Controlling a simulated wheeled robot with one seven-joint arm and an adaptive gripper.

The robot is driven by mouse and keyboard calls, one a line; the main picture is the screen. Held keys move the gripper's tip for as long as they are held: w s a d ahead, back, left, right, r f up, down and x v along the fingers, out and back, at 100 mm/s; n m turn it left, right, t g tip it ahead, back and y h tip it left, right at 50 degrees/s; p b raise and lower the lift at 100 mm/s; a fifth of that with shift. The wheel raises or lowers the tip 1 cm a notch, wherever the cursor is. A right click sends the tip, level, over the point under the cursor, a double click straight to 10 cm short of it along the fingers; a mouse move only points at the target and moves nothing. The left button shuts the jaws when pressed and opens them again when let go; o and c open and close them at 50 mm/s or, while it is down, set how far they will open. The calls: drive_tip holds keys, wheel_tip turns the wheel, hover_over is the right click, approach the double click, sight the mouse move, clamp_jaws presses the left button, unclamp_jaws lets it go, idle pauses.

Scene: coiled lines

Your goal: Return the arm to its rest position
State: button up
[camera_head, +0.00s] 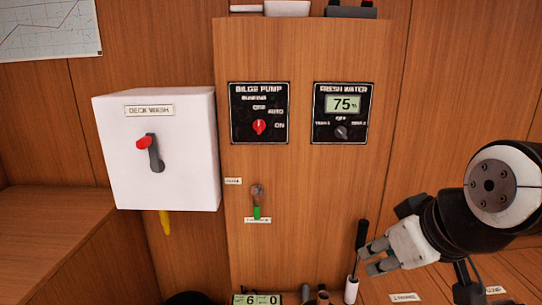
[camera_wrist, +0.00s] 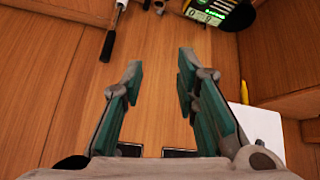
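My gripper (camera_head: 368,258) is at the lower right of the head view, with my dark arm coming in from the right edge. In the wrist view my gripper (camera_wrist: 158,75) has its two green-padded fingers spread apart with a clear gap. Nothing is between them; bare wood shows behind. In the head view the fingertips appear close to a black-and-white handled tool (camera_head: 351,291); whether they touch is unclear there. In the wrist view that tool (camera_wrist: 108,46) lies apart from the fingers, at upper left.
A wooden panel carries a bilge pump switch plate (camera_head: 244,128) and a fresh water plate (camera_head: 326,120) reading 75. A white deck wash box (camera_head: 184,115) with a red-tipped lever juts out left. A small green-ended lever (camera_head: 257,203) is below. A display (camera_head: 245,300) stands at bottom.

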drive_tip(key=s+d+f+m+g+h, duration=0.15)
drive_tip(key=s+m+g, duration=0.4)
drive_tip(key=s, duration=1.55)
wheel_tip(320, 180, up, 25)
drive_tip(key=n+t+p, duration=0.1)
drive_tip(key=t+p, duration=0.1)
drive_tip(key=p, duration=2.2)
drive_tip(key=shift+w+n, duration=0.15)
drive_tip(key=shift+n, duration=0.2)
